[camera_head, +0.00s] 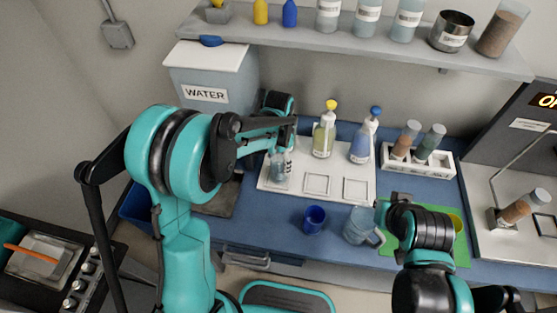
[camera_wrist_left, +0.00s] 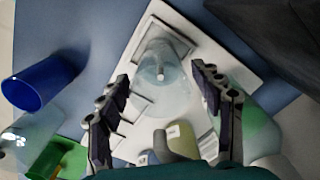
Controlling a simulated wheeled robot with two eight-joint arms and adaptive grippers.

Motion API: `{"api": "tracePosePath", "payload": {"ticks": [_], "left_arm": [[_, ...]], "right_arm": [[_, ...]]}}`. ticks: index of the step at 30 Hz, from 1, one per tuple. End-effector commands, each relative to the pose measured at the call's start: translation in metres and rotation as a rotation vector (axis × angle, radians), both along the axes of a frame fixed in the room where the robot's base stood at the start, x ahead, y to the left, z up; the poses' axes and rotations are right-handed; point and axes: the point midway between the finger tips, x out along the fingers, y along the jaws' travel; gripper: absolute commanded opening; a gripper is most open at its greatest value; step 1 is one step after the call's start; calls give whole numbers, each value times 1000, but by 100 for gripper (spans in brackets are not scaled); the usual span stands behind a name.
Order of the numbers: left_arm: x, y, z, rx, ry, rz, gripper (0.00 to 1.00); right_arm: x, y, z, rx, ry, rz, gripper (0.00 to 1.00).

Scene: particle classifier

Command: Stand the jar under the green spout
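The clear jar (camera_head: 280,172) stands upright at the left end of a white tray (camera_head: 335,190) on the blue counter. In the left wrist view the jar (camera_wrist_left: 160,75) shows between and just beyond the fingertips of my left gripper (camera_wrist_left: 162,85). The fingers are spread, with a gap seen on both sides of the jar. In the head view my left gripper (camera_head: 283,150) partly hides the jar. A pump bottle with yellow-green liquid (camera_head: 323,140) and a yellow top stands to the jar's right. A blue pump bottle (camera_head: 360,146) stands farther right. No right gripper fingers show.
Two square outlines mark the tray right of the jar. A blue cup (camera_head: 314,219) and a clear pitcher (camera_head: 359,227) stand in front. A vial rack (camera_head: 440,168) is at right. A WATER tank (camera_head: 222,82) stands at left. My right arm is over a green mat (camera_head: 462,249).

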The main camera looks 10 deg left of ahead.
Motion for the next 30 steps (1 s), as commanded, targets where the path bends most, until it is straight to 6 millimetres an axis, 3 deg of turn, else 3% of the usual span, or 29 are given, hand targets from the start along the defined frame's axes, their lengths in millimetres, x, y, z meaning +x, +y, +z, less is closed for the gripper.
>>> {"api": "tracePosePath", "payload": {"ticks": [11, 24, 30], "left_arm": [[0, 0, 7, 0, 0, 0, 69], [0, 0, 96, 0, 0, 0, 69], [0, 0, 120, 0, 0, 0, 69]], "right_arm": [[0, 0, 5, 0, 0, 0, 0], [0, 0, 31, 0, 0, 0, 0], [0, 0, 36, 0, 0, 0, 0]]}}
